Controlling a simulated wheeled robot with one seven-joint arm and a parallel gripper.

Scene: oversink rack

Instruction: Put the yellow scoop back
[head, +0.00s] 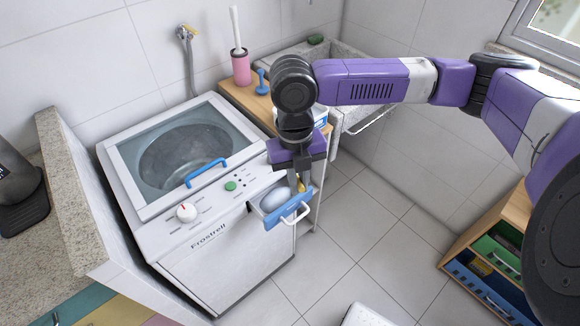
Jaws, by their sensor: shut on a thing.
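My gripper (298,180) points down over an open drawer (288,214) at the right end of the washing machine's front. The drawer has a blue front and a white handle. The gripper is shut on the yellow scoop (301,187), of which only a small yellow part shows between and below the fingers. The scoop's lower end is at the drawer's right side; I cannot tell whether it touches the drawer. A pale rounded mass (274,198) lies in the drawer, left of the scoop.
The white washing machine (225,262) has a glass lid with a blue handle (206,172). A wooden shelf (240,97) behind holds a pink brush holder (240,68) and a blue item (262,81). A stone sink (345,62) stands at the back.

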